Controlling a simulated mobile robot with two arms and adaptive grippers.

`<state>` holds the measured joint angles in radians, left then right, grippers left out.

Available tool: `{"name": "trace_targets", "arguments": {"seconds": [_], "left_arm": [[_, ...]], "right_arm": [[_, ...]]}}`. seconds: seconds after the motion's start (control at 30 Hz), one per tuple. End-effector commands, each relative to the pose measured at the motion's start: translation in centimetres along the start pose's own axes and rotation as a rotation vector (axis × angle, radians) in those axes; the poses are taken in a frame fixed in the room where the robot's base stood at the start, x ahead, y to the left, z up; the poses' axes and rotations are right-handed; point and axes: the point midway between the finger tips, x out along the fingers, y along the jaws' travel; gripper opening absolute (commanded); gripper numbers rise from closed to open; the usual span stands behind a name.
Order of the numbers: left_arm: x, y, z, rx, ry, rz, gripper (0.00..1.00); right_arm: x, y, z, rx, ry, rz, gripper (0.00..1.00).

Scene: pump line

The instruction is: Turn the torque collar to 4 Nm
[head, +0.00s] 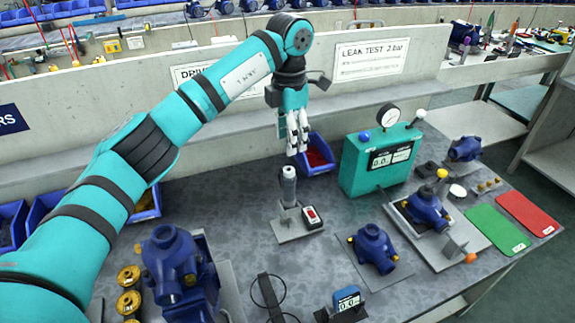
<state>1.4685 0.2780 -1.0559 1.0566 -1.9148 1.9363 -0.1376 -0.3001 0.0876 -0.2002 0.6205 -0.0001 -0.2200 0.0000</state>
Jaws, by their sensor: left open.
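A grey and black upright cylindrical tool, which looks like the torque driver (289,188), stands on a grey plate (290,229) in the middle of the bench. Its torque collar cannot be told apart clearly, and no scale or number is readable on it. My left gripper (298,148) points down above and slightly behind the driver in the picture. Its pale fingers are open and appear empty, apart from the tool. My right gripper is not in view.
A small box with a red face (311,216) sits beside the driver. A red-filled blue bin (318,158) is behind; a teal leak tester (375,163) with a gauge is to the right. Blue pumps (374,249) stand around. Bare bench lies between.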

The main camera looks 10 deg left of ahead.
Motion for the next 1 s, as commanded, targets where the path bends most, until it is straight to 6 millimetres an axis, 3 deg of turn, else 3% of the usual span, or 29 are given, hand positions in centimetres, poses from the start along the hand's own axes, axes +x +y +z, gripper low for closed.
{"name": "trace_targets", "arguments": {"seconds": [0.2, 0.4, 0.83, 1.0], "left_arm": [[4.7, -0.1, -0.1, 0.000, 0.002, -0.004, 0.50], [7.6, 0.0, 0.0, -0.001, 0.001, -0.002, 0.50], [8.8, 0.0, 0.0, 0.000, -0.001, 0.000, 0.50], [8.8, 0.0, 0.0, 0.000, -0.001, 0.000, 0.30]], "right_arm": [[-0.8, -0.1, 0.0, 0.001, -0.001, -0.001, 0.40], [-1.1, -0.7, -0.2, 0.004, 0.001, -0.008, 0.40], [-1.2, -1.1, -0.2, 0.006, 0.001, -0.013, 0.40], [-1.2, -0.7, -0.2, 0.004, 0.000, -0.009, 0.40]]}}
